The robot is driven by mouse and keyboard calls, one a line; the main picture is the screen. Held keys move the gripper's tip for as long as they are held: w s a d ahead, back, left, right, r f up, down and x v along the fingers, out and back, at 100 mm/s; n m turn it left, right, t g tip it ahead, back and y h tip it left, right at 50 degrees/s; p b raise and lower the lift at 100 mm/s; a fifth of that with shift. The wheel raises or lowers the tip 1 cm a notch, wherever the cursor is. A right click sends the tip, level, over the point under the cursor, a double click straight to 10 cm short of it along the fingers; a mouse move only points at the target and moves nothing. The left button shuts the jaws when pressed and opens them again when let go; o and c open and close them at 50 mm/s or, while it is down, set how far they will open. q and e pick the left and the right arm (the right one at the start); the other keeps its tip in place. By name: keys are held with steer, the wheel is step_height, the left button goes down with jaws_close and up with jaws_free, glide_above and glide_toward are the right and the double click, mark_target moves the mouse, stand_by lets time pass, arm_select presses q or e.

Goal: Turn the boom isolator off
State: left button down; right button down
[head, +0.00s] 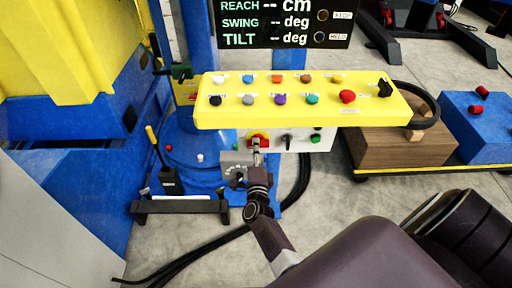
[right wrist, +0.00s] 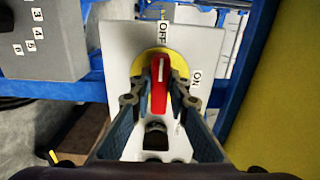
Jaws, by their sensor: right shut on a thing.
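The boom isolator is a red handle on a yellow disc (head: 258,136), on a pale panel under the yellow button bar. In the right wrist view the red handle (right wrist: 159,92) stands upright, its white line pointing up toward the OFF label (right wrist: 163,34). The ON label (right wrist: 196,78) is to its right. My right gripper (head: 257,149) is at the isolator; its two fingers (right wrist: 160,97) are shut on the handle from both sides. The fingers partly hide the disc. My left gripper is not in view.
The yellow button bar (head: 330,108) overhangs the panel closely. A black selector (head: 287,139) and a green button (head: 316,138) sit right of the isolator. A grey numbered dial box (head: 236,164) is just left of my gripper. Black cables (head: 299,185) hang below.

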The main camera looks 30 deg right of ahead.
steer(key=shift+f, duration=0.1)
steer(key=c, duration=1.8)
jaws_free()
steer(key=shift+c, duration=0.2)
